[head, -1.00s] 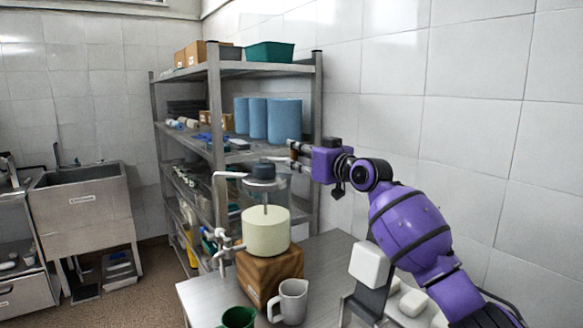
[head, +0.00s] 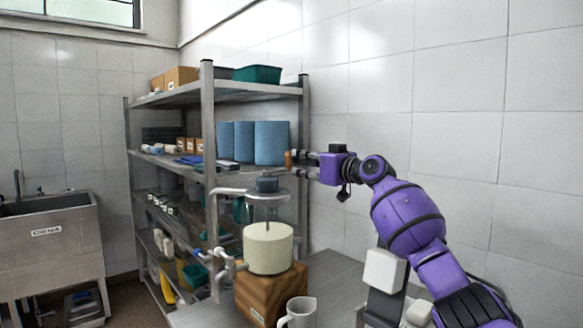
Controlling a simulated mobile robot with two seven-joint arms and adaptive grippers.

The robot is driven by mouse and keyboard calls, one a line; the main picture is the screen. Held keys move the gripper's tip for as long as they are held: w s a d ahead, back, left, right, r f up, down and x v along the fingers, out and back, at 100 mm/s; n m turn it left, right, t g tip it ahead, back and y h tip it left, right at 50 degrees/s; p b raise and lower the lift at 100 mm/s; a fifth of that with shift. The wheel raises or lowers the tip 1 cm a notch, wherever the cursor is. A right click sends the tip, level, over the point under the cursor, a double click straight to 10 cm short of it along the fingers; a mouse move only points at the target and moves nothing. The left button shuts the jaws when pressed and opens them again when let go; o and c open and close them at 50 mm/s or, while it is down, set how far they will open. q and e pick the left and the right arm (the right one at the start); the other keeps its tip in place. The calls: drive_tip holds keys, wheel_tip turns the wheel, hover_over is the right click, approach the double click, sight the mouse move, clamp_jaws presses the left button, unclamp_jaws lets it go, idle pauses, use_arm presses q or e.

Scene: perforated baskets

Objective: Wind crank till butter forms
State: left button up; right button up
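A clear jar churn with a dark lid (head: 267,185) and a thin central rod stands on a wooden block (head: 271,293). A pale cream-yellow mass (head: 268,247) fills its lower part. My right gripper (head: 291,162) is just above and to the right of the lid. Its two fingers show one above the other, with a small orange-brown piece (head: 289,159), perhaps the crank's grip, at their tips. I cannot tell whether they are closed on it, and the link between this piece and the lid is unclear. My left gripper is not in view.
The block stands on a steel table (head: 336,272). A light grey mug (head: 300,313) is in front of it. A metal shelf rack (head: 207,110) with blue rolls (head: 271,143) stands behind. Pale pipes (head: 217,235) rise left of the churn. A steel sink (head: 48,232) is at far left.

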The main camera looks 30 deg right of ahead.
drive_tip(key=o, duration=0.4)
drive_tip(key=shift+d+f, duration=0.15)
drive_tip(key=shift+d, duration=0.05)
drive_tip(key=shift+c, duration=0.2)
drive_tip(key=v, duration=0.7)
drive_tip(key=shift+s+a, duration=0.2)
drive_tip(key=shift+c, duration=0.2)
